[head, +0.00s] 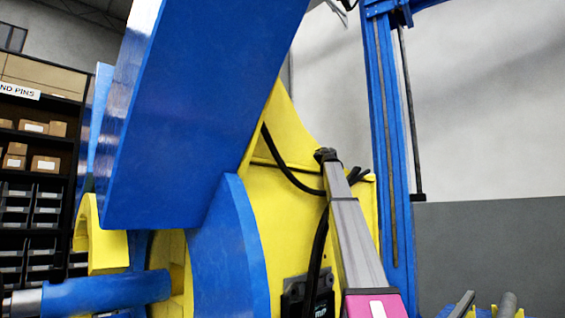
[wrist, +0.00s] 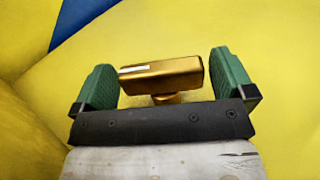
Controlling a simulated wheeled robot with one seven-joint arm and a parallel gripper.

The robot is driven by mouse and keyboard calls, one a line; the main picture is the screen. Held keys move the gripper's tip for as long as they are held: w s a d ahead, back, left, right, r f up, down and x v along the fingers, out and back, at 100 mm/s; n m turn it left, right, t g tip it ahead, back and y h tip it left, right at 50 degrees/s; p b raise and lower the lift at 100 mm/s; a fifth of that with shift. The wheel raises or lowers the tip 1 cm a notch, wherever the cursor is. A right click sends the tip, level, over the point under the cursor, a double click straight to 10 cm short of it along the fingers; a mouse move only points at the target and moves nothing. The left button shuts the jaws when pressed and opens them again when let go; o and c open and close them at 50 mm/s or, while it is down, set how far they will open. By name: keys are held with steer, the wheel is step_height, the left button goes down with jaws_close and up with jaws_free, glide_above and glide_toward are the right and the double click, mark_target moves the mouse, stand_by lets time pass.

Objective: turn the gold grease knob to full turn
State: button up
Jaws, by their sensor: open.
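The gold grease knob (wrist: 162,75) shows in the wrist view as a bar-shaped handle on a short round stem, against a yellow surface. It has a small white mark at the upper left and lies nearly level, its right end slightly higher. My gripper (wrist: 161,66) is open, with one green finger pad at each side of the knob. The gripper's dark palm bar is just below the stem in the picture. I cannot make out the knob or my gripper in the head view.
The positioner's big blue slanted plate (head: 200,110) and yellow body (head: 262,215) fill the middle of the head view. A blue upright post (head: 385,130) stands to the right. Shelves with boxes (head: 40,135) are at the left; a grey panel (head: 490,250) is at the right.

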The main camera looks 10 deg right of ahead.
steer(key=shift+x, duration=1.4)
steer(key=c, duration=0.7)
steer(key=shift+c, duration=0.2)
steer(key=m+t+h, duration=0.2)
steer(key=t, duration=0.1)
steer(key=shift+m+t, duration=0.3)
steer(key=shift+m, duration=0.1)
steer(key=shift+w+d+m+t+h, duration=0.1)
steer(key=shift+w+m+t+h, duration=0.05)
steer(key=shift+m+t+h, duration=0.7)
steer(key=shift+w+d+m+t+h, duration=0.1)
steer(key=shift+d+m+t+h, duration=0.05)
steer(key=shift+m+t+h, duration=0.65)
steer(key=shift+w+t+h, duration=0.1)
steer(key=shift+t+h, duration=0.15)
steer(key=shift+h, duration=0.1)
